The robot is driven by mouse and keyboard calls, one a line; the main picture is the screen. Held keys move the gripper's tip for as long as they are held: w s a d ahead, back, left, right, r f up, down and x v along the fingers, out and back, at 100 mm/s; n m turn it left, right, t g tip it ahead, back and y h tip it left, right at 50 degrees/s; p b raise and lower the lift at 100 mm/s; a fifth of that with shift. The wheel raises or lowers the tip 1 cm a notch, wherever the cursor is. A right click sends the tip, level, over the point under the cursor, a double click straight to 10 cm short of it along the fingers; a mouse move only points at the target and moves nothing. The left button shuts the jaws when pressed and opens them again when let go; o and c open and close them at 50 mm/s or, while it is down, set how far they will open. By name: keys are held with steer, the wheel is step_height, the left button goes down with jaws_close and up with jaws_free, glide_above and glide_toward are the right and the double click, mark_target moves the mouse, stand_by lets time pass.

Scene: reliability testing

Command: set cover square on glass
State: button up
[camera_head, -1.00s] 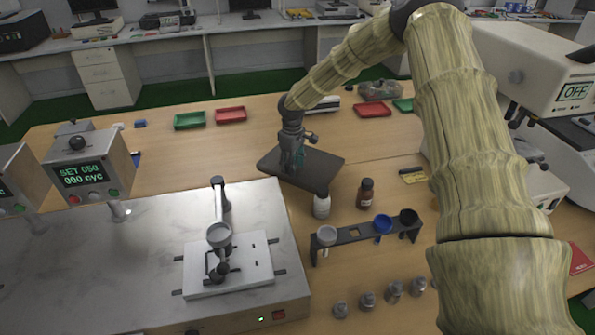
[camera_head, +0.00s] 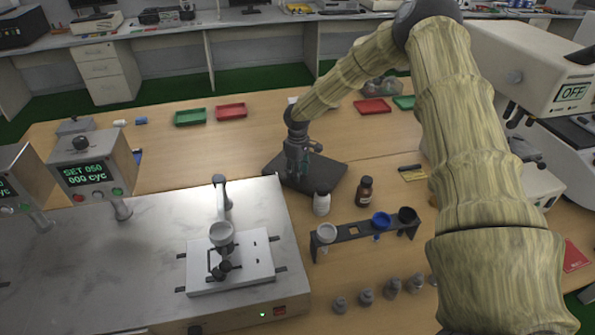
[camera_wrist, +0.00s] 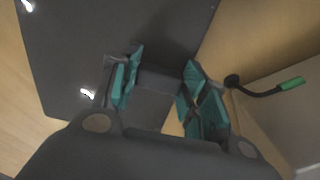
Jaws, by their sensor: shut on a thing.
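My gripper (camera_head: 299,178) is low over a dark flat slab (camera_head: 331,174) on the wooden table. In the wrist view its teal-padded fingers (camera_wrist: 163,62) stand apart, with a greyish square piece (camera_wrist: 152,108) between them. This piece seems to be the cover square, held by the fingers, but its edges are hard to make out. The dark slab (camera_wrist: 85,45) fills the upper left of the wrist view, with a few bright glints on it. I cannot pick out the glass with certainty. The fingertips and the held piece are too small to read in the head view.
A white bottle (camera_head: 321,202) and brown bottle (camera_head: 364,191) stand just in front of the slab. A dark rack (camera_head: 352,233) holds several cups. A metal test bench (camera_head: 120,265) is at left. A green-tipped black rod (camera_wrist: 265,91) shows right of my fingers.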

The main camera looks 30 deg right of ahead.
steer(key=o, duration=1.1)
steer(key=shift+o, duration=0.2)
step_height(320, 180, up, 12)
steer(key=b, duration=0.2)
